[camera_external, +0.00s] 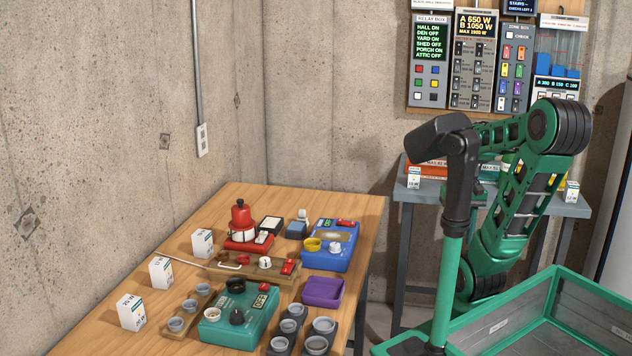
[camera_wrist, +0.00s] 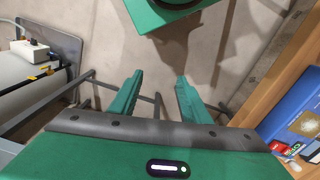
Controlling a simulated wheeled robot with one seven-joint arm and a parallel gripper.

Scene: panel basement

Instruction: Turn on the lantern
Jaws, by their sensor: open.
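A red lantern (camera_external: 240,220) with a pale glass middle stands upright on a red base at the back of the wooden table (camera_external: 345,205). A small white part shows on its base, but I cannot tell whether the lantern is lit. My gripper (camera_wrist: 158,85) is open and empty in the wrist view, with its two green fingers apart over the floor between the tables. The lantern is not in the wrist view.
Near the lantern are a blue box (camera_external: 330,260), a teal box (camera_external: 222,332), a purple tray (camera_external: 323,291), a wooden board (camera_external: 225,270) and several white cartons (camera_external: 161,272). Panels (camera_external: 473,75) hang on the wall above a grey table (camera_external: 545,205). A gap separates the tables.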

